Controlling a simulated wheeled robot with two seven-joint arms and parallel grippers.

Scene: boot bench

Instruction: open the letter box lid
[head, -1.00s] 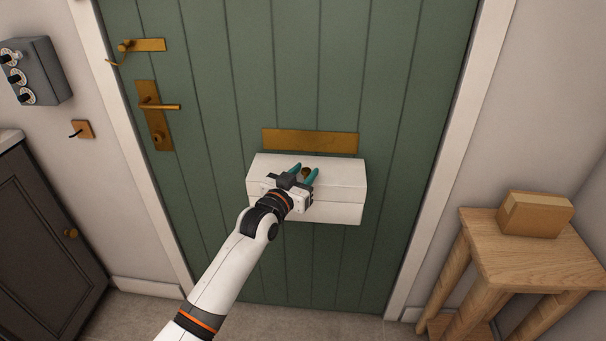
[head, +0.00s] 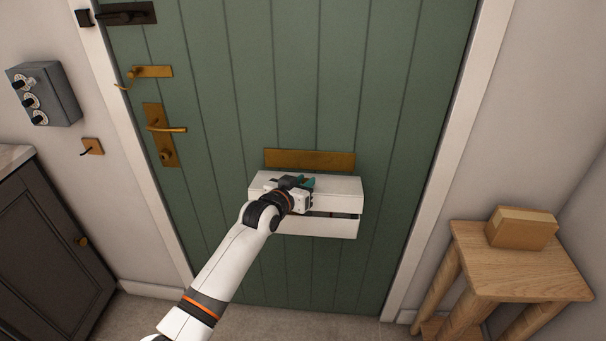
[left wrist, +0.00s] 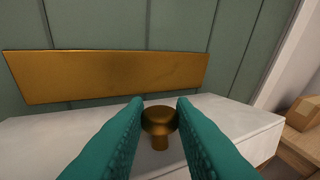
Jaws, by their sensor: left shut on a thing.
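The white letter box hangs on the green door below a brass plate (head: 310,159). Its lid (head: 338,190) is raised a little, with a dark gap between it and the box body (head: 335,228). My left gripper (head: 306,182) is at the top of the lid, shut on the brass lid knob. In the left wrist view the knob (left wrist: 160,122) sits between the two teal fingers (left wrist: 160,130), and the lid top (left wrist: 235,116) spreads behind it. In the head view the gripper hides the knob. My right gripper is not in view.
Brass door handle (head: 165,128) and latches are on the door's left. A grey box with dials (head: 45,95) and a dark cabinet (head: 50,235) stand left. A wooden stool (head: 510,265) with a cardboard box (head: 522,228) stands right. Space in front of the door is free.

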